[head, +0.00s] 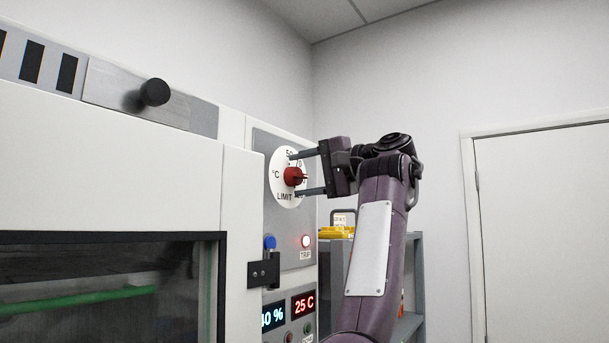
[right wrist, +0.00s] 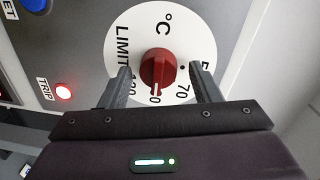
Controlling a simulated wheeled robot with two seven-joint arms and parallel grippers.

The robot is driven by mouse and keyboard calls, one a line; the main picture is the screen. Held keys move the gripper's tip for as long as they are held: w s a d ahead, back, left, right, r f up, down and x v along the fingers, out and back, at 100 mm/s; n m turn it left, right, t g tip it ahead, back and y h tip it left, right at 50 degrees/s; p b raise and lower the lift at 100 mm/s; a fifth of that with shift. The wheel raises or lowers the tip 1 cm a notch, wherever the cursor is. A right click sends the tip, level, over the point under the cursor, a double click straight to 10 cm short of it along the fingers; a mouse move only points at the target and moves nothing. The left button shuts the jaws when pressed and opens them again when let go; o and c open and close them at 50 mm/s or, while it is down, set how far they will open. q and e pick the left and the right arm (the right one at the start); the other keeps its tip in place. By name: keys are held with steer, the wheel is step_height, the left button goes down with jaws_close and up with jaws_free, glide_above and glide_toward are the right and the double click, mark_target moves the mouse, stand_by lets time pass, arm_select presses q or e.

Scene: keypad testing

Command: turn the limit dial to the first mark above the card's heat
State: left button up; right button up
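The limit dial is a red knob (head: 294,177) on a white round scale plate (head: 284,199) marked °C and LIMIT, on the cabinet's upright panel. In the right wrist view the knob (right wrist: 158,67) has a white pointer line aimed down at a partly hidden number ending in 0, between 70 and a partly covered number near LIMIT. My right gripper (head: 312,172) is open, its fingers on either side of the knob with gaps showing; it also shows in the right wrist view (right wrist: 163,87). My left gripper is out of view. I cannot make out a readable heat card.
A grey shelf (head: 416,285) stands behind my right arm, with a yellow item (head: 336,232) and a small unreadable white label.

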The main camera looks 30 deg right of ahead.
steer(key=shift+s+d+f, duration=0.1)
steer(key=shift+s, duration=0.1)
steer(key=b+v, duration=0.3)
steer(key=v, duration=0.4)
steer(key=shift+s+d, duration=0.1)
